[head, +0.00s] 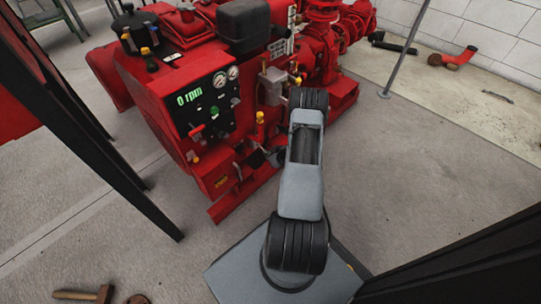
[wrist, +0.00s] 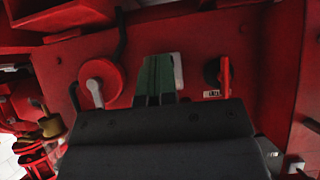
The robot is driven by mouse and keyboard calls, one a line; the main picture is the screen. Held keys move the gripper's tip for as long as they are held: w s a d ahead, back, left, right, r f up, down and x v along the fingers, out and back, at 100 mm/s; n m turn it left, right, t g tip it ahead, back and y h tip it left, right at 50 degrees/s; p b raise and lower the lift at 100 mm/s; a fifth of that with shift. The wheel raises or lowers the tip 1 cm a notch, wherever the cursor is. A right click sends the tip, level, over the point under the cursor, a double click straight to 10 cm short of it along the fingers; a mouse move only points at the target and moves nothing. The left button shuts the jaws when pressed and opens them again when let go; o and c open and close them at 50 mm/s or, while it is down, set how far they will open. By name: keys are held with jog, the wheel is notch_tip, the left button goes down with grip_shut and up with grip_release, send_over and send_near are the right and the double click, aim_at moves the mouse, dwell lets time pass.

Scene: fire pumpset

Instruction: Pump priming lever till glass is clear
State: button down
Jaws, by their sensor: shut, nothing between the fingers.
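The red fire pumpset (head: 190,90) stands ahead with its panel reading "0 rpm". In the wrist view my gripper (wrist: 158,62) shows as dark green fingers, shut together and empty, pointing at a red panel. A pale grey lever (wrist: 96,93) on a round red part (wrist: 98,72) is left of the fingers, apart from them. A red handle (wrist: 225,76) on a black mount is to their right. I cannot tell which of these is the priming lever, and I cannot make out the glass. In the head view my arm hides the gripper.
A brass-coloured part (wrist: 50,127) sits at the left in the wrist view. Dark posts (head: 90,120) stand left of the pumpset in the head view. A hammer (head: 85,294) lies on the floor. Open concrete floor (head: 420,180) is to the right.

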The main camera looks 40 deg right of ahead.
jog(key=shift+w+r+p, duration=0.1)
jog(key=shift+r+p, duration=0.55)
jog(key=shift+r, duration=0.2)
